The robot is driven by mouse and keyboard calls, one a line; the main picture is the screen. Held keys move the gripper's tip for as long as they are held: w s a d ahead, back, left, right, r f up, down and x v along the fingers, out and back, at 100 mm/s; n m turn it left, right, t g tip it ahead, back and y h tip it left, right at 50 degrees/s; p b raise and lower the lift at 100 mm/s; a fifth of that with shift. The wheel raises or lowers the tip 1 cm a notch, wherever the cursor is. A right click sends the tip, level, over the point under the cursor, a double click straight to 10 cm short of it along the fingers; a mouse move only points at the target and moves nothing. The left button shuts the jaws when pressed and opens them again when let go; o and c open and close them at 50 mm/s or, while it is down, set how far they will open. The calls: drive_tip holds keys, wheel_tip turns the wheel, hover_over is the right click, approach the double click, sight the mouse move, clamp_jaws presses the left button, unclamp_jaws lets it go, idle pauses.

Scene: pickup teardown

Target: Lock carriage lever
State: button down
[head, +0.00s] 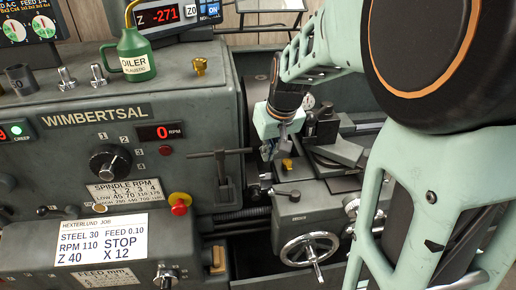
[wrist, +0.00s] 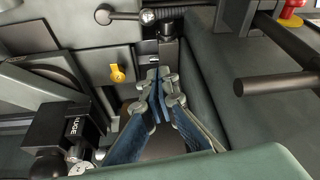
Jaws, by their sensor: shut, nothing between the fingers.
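A lever with a dark round knob and a ribbed metal hub (wrist: 148,16) lies across the top of the wrist view, on the carriage. It looks like the carriage lever; in the head view a small lever (head: 285,192) shows at the front top of the carriage. My gripper (head: 268,152) hangs above the carriage, between headstock and tool post. In the wrist view my gripper's blue-padded fingers (wrist: 160,78) are together and empty, pointing towards the lever and apart from it in the picture. The exact height gap cannot be told.
A T-handled key (head: 220,160) stands at the headstock's right; its dark bar (wrist: 275,80) is right of my fingers. A yellow tab (wrist: 117,73) and the tool post (wrist: 70,130) lie to the left. A handwheel (head: 310,248) and red stop button (head: 180,205) are at the front.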

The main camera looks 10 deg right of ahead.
sight(284, 194)
wheel_tip(284, 194, down, 10)
drive_tip(key=p, duration=0.1)
drive_tip(key=shift+s, duration=0.3)
drive_tip(key=shift+d, duration=0.1)
idle(0.5)
